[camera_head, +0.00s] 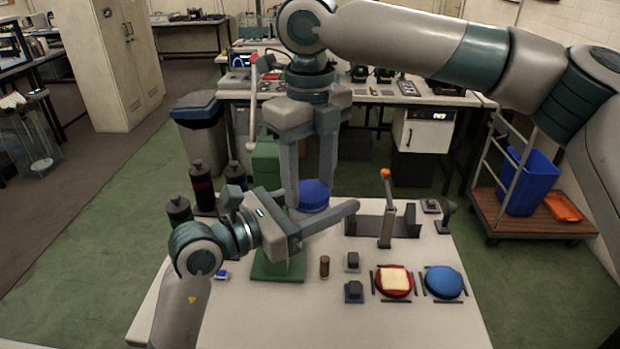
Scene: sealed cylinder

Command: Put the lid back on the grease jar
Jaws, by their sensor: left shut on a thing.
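A blue round object (314,194) shows just behind my left gripper's (345,212) near finger; the far finger is hidden. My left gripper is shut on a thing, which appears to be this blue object. I cannot tell whether it is the lid or the jar. My right gripper (309,190) points down from above with its two fingers apart, close over the blue object. I see no object clearly clamped between them. I cannot clearly make out a separate grease jar; a small brown cylinder (324,266) stands upright on the table.
On the white table (400,325), a red disc (394,291) bears a pale square, beside a blue disc (443,282). A dark fixture with an orange-tipped lever (386,215) stands at the right. A green stand (278,268) is below my left gripper. Dark bottles (202,188) stand left.

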